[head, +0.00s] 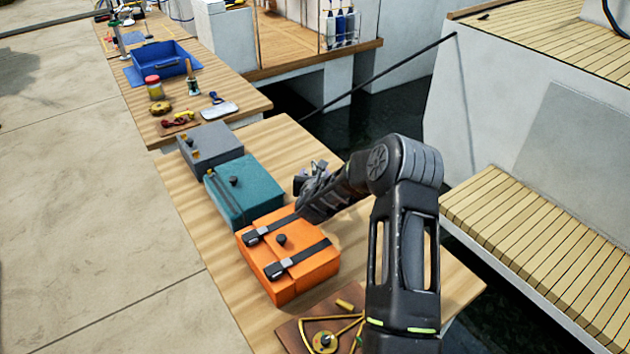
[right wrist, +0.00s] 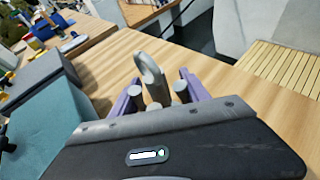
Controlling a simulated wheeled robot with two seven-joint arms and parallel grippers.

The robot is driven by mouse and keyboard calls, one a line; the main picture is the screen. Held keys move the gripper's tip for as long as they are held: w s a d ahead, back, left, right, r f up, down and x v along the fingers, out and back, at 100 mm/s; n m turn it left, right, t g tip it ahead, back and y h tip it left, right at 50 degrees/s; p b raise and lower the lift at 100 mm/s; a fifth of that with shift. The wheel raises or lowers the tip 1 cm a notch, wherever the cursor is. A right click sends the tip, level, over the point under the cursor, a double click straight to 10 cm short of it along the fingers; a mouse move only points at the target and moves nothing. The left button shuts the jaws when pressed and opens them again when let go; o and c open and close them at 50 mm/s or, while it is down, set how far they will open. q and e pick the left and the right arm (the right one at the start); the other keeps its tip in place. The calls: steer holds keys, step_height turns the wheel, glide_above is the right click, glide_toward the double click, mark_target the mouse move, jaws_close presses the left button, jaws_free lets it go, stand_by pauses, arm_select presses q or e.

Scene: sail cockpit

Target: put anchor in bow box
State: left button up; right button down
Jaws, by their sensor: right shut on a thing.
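My right gripper (head: 311,178) is just right of the teal box, above the wooden bench; my own arm partly hides it. In the right wrist view its purple fingers (right wrist: 158,95) are shut on a grey metal piece with a rounded, ring-like top (right wrist: 148,68), which looks like the anchor. Its lower part is hidden. Three lidded boxes stand in a row: a grey box (head: 221,153), a teal box (head: 258,187) and an orange box (head: 316,267) with black straps. All lids look closed. I cannot tell which is the bow box. My left gripper is out of view.
A brass instrument (head: 322,340) lies on a brown board at the near end of the bench (head: 200,236). A far table holds a blue bin (head: 158,61), a red-lidded jar (head: 154,88) and small tools. Dark water (head: 372,110) lies beyond the bench's right edge.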

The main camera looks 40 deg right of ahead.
steer(key=shift+w+f, duration=0.1)
steer(key=shift+f, duration=0.65)
steer(key=shift+f, duration=0.1)
steer(key=c, duration=0.5)
jaws_free()
steer(key=shift+f, duration=0.1)
steer(key=shift+r, duration=0.2)
steer(key=p+v, duration=0.1)
steer(key=v, duration=1.1)
steer(key=shift+f, duration=0.1)
